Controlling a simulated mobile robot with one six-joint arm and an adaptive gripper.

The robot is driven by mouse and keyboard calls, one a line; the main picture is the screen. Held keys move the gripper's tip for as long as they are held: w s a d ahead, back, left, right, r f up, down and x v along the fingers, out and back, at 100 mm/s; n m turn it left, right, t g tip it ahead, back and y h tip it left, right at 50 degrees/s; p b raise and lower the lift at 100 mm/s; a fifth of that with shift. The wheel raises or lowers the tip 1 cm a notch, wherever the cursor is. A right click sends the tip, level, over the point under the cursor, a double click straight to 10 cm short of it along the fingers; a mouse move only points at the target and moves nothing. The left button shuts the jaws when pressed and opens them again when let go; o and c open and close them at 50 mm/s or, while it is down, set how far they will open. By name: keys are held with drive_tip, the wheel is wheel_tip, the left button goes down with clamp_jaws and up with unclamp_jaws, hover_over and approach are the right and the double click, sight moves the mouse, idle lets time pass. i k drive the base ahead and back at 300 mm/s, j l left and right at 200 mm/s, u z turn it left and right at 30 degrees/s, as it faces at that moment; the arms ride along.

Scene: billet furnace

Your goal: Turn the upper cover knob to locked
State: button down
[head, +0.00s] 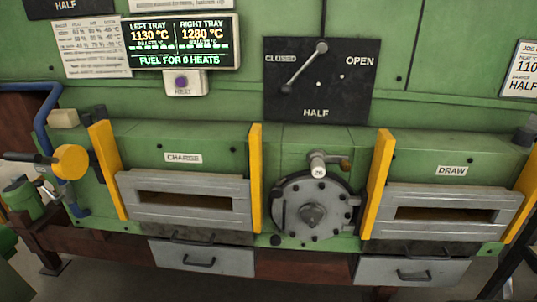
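A thin handle stands at the cover's left side. My gripper is not in view.
The charge door (185,181) is left and the draw door (450,193) right, between yellow uprights (255,180). Above, a lever (304,67) slants across a black plate marked closed, half and open. A lit display (181,42) hangs upper left. A yellow disc (71,161) juts out left.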

sight(276, 192)
drive_tip(key=i+j, duration=0.1)
drive_tip(key=j, duration=0.35)
drive_tip(key=i+j, duration=0.1)
drive_tip(key=j, duration=0.85)
drive_tip(key=i+j+z, duration=0.1)
drive_tip(key=j, duration=0.35)
drive_tip(key=i, duration=0.05)
